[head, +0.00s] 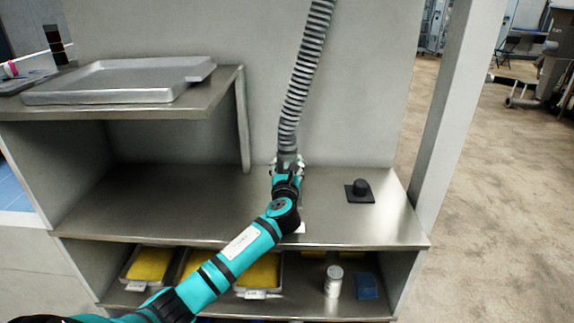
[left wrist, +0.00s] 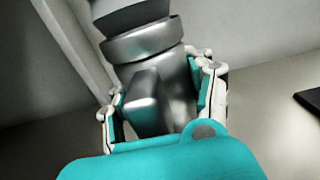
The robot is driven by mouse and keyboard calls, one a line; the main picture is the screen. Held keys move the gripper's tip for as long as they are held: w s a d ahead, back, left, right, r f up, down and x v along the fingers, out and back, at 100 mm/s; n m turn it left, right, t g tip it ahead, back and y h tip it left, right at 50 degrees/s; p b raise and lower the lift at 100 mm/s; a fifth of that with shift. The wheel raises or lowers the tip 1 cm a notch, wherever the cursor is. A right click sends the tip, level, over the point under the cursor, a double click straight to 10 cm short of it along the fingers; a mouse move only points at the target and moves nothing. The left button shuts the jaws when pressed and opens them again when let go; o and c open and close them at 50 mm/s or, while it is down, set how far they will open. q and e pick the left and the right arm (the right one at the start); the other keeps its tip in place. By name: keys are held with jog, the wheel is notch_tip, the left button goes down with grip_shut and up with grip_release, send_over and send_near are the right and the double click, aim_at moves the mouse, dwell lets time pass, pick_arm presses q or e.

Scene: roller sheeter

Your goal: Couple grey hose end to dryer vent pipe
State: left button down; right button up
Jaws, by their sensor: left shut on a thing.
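The grey ribbed hose (head: 303,80) hangs from above down to the steel counter. My left gripper (head: 287,167) is shut on its lower end, just above the counter at the back. In the left wrist view a smooth grey cuff with a raised block (left wrist: 150,95) sits between the two fingers (left wrist: 165,100), below a wider ring (left wrist: 142,40). The very bottom of the hose end is hidden by my gripper. I cannot make out a vent pipe under it. My right gripper is out of view.
A black square plate with a short round stub (head: 360,190) lies on the counter to the right. A metal tray (head: 120,82) sits on the raised left shelf. Yellow-filled trays (head: 150,264) and a white canister (head: 333,281) stand on the shelf below.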

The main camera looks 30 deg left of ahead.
pick_arm(q)
jog(key=shift+f, duration=0.35)
dwell(0.3)
jog(key=shift+f+b, duration=0.25)
jog(key=shift+b, duration=0.1)
jog(key=shift+f, duration=0.15)
dwell(0.4)
jog(key=shift+r+p, duration=3.55)
jog(key=shift+p, duration=0.2)
